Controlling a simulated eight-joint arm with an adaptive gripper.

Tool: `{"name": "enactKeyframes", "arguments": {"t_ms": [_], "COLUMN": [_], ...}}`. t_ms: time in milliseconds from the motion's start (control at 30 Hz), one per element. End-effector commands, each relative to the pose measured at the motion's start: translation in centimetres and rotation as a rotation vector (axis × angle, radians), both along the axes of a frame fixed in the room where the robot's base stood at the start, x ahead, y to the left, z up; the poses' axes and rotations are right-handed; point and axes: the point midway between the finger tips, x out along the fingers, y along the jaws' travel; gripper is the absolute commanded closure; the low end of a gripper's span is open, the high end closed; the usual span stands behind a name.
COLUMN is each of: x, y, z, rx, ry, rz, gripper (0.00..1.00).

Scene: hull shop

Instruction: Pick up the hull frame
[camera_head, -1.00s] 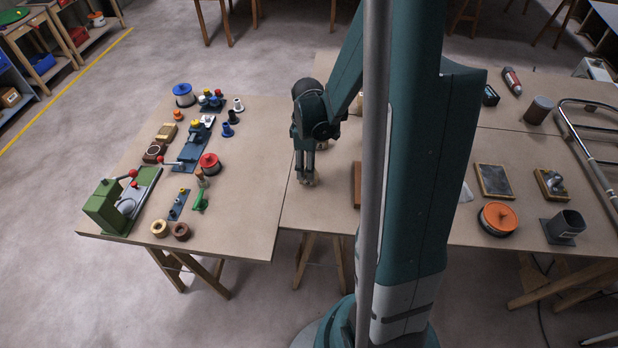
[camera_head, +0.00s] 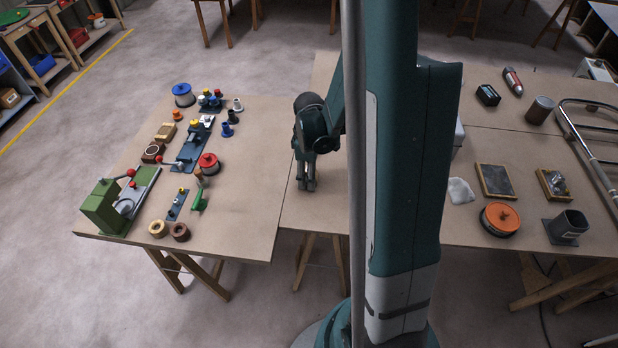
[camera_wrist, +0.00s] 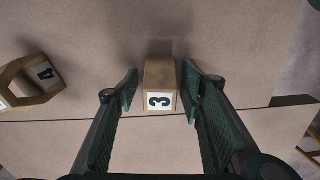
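In the wrist view, a wooden piece with a white label reading 3 (camera_wrist: 160,80) lies between my two fingers. It looks like a hull frame seen from above. My gripper (camera_wrist: 161,92) is open, with a visible gap on each side of the piece. A second wooden piece, an angular open frame labelled 4 (camera_wrist: 48,93), lies to the left. In the head view, my gripper (camera_head: 307,187) points down over the near-left part of the right-hand table. I cannot make out the numbered pieces there; my gripper and arm cover part of that area.
The left table (camera_head: 250,220) holds a green machine (camera_head: 103,207), spools and small fixtures. The right table carries an orange-lidded tin (camera_head: 500,218), a dark plate (camera_head: 495,181), a white cloth (camera_head: 460,191) and a metal rail (camera_head: 580,145). Bare tabletop surrounds my gripper.

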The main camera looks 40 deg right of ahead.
Motion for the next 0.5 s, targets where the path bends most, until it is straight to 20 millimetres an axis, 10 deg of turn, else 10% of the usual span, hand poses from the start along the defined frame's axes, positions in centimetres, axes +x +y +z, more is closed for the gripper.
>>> {"name": "enactKeyframes", "arguments": {"t_ms": [233,500], "x": [0.01,0.01], "y": [-0.01,-0.01], "z": [0.0,0.0], "rx": [0.0,0.0], "ry": [0.0,0.0], "rz": [0.0,0.0], "gripper": [0.61,0.92]}}
